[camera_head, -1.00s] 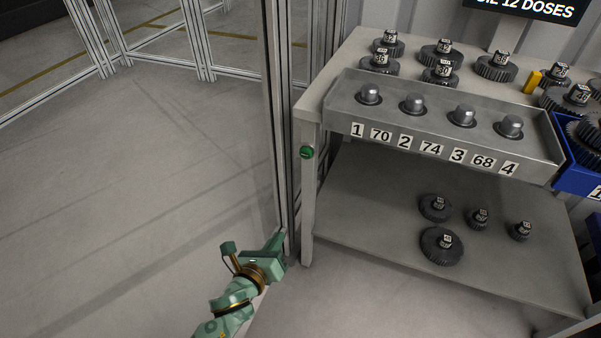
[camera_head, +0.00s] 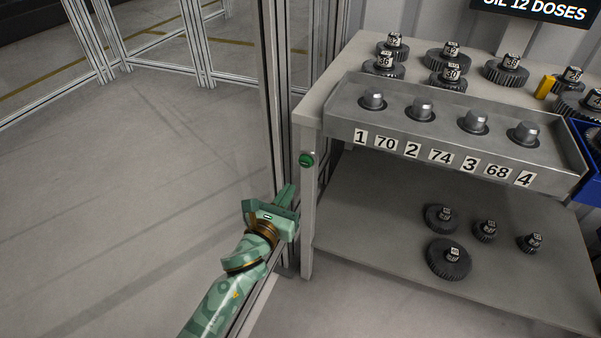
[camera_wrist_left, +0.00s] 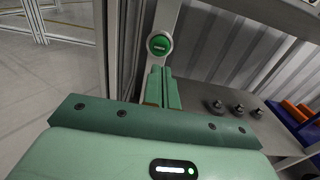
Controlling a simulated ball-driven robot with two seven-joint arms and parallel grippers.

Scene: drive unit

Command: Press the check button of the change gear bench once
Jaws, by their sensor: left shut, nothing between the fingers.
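The check button (camera_head: 306,160) is a round green button on the front left leg of the change gear bench (camera_head: 310,118). In the left wrist view the button (camera_wrist_left: 160,44) shows just beyond the fingertips. My left gripper (camera_head: 288,192) is shut and empty, below and slightly left of the button in the head view, with a gap between. In the left wrist view its two fingers (camera_wrist_left: 162,72) lie together and point toward the button. My right gripper is not in view.
A tray with several pegs (camera_head: 440,130) is on the bench top. Gears (camera_head: 448,258) lie on the lower shelf. The floor at left is clear.

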